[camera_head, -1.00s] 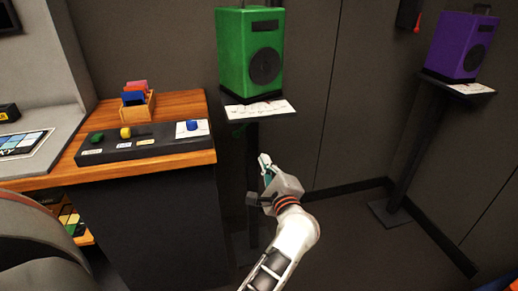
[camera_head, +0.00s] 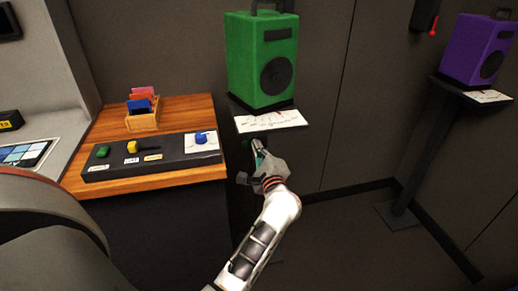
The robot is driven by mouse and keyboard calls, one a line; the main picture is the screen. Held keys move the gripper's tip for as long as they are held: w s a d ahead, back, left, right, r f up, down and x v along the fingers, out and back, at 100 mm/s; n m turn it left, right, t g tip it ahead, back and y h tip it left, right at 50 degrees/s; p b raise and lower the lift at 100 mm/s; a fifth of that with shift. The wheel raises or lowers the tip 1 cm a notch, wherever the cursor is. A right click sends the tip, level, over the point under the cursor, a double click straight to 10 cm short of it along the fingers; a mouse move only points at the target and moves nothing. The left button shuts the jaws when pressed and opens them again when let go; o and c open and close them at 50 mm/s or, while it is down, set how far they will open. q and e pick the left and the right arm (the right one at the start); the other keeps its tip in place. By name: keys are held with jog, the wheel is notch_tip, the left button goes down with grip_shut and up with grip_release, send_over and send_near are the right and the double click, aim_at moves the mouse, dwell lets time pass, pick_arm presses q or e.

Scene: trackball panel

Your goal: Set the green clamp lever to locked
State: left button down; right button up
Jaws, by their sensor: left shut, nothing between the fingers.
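The green speaker (camera_head: 262,62) stands on a dark stand with a white label card (camera_head: 272,120) on its front edge. Just under the card, at the stand's post, a small dark green piece, which looks like the green clamp lever (camera_head: 246,143), shows faintly. Most of it is in shadow or behind my gripper, so its setting cannot be read. My left gripper (camera_head: 258,147) is shut and empty, pointing up at the underside of the stand, close to the lever. I cannot tell whether they touch. My right gripper is not in view.
A wooden desk (camera_head: 190,107) at left holds a black control panel (camera_head: 166,158) with coloured knobs and a card box (camera_head: 142,118). A purple speaker (camera_head: 476,50) on its own stand is at right. Floor between the stands is clear.

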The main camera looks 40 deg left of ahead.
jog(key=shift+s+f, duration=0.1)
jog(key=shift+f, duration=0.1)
